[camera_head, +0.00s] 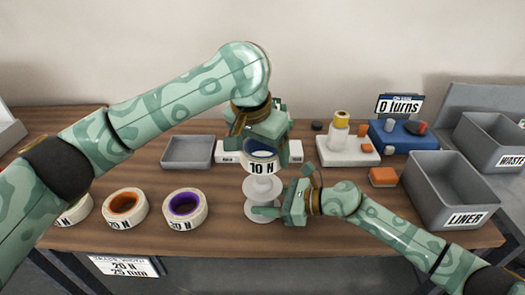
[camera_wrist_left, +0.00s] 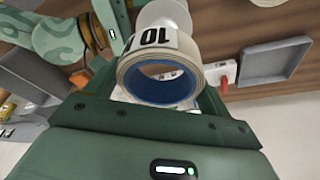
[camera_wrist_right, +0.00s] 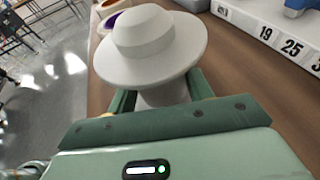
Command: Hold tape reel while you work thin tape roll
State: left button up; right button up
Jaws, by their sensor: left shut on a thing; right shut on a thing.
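A tape roll with a blue core (camera_wrist_left: 160,92) and a "10 N" label (camera_head: 262,168) is held in my left gripper (camera_head: 260,142), which is shut on it. The roll is right above the white reel (camera_head: 263,187) in the head view; I cannot tell whether they touch. The reel stands on the table, with a wide flange and a raised hub on top (camera_wrist_right: 150,45). My right gripper (camera_head: 276,212) is shut on the reel's narrow neck under the flange, coming from the right. The fingertips there are partly hidden by the flange in the right wrist view.
Rolls with purple (camera_head: 185,207) and orange (camera_head: 125,207) cores lie left; another is partly behind my left arm. A grey tray (camera_head: 188,152) and numbered white strip (camera_head: 228,152) lie behind. Right are a "0 turns" sign (camera_head: 398,105), orange block (camera_head: 383,177) and LINER bin (camera_head: 450,190).

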jog(key=o, duration=1.5)
jog(key=shift+c, duration=0.2)
jog(key=v, duration=1.1)
jog(key=shift+s+d+r, duration=0.1)
jog(key=shift+d, duration=0.25)
jog(key=shift+s+d, duration=0.1)
jog(key=shift+s, duration=0.05)
